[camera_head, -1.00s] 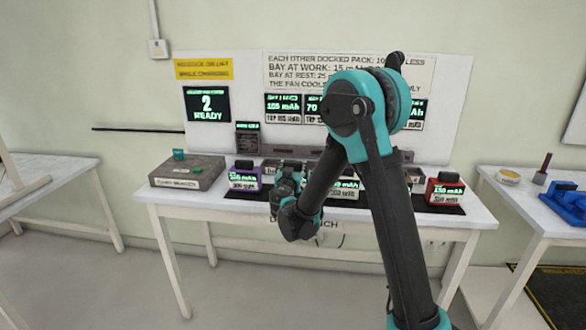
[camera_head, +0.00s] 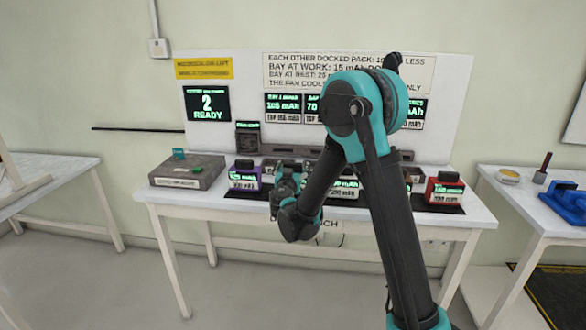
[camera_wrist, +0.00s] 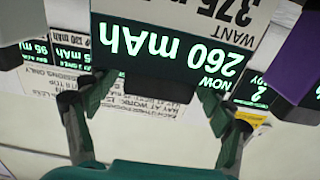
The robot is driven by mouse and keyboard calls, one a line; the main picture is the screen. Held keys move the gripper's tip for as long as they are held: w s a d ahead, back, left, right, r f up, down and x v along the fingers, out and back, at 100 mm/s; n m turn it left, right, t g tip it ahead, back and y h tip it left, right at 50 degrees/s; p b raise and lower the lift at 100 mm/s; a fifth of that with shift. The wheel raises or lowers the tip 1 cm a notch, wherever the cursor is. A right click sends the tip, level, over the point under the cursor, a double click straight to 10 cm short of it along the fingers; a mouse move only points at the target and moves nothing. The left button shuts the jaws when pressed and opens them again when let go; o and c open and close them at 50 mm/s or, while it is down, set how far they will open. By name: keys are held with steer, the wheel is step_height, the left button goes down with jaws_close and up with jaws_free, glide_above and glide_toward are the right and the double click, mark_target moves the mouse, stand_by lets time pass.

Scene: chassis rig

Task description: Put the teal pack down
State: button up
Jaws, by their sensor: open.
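In the wrist view a pack (camera_wrist: 170,52) fills the top middle, with a dark screen reading 260 mAh upside down. Its body colour hardly shows, so I cannot confirm from its surface that it is the teal pack. My gripper (camera_wrist: 156,98) is open, with one finger at each side of the screen's near end. In the head view my gripper (camera_head: 287,186) is over the bench, just right of the purple pack (camera_head: 243,178). The pack at my gripper is mostly hidden there by my arm.
The purple pack's side (camera_wrist: 292,62) is close on the right in the wrist view. A red pack (camera_head: 444,190) stands at the white bench's (camera_head: 190,205) right end. A grey box (camera_head: 190,180) with small teal and green pieces sits at the left.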

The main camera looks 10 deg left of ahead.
steer(key=s, duration=1.2)
steer(key=s+d+f+m+g+h, duration=0.1)
steer(key=s+d+f+g+h, duration=0.2)
steer(key=d, duration=0.9)
steer(key=s+d+f+m+g+h, duration=0.1)
steer(key=s+d+f+g, duration=0.25)
steer(key=d, duration=0.85)
steer(key=s+d+f+n+g+y, duration=0.1)
steer(key=s+d+f+g+y, duration=0.1)
steer(key=s, duration=0.8)
steer(key=s+d+f+n+g+y, duration=0.1)
steer(key=s+d+f+g+y, duration=0.1)
steer(key=s+f+g, duration=0.3)
steer(key=s+d+f, duration=0.1)
steer(key=s, duration=0.3)
steer(key=shift+s+y, duration=0.3)
steer(key=shift+s, duration=0.05)
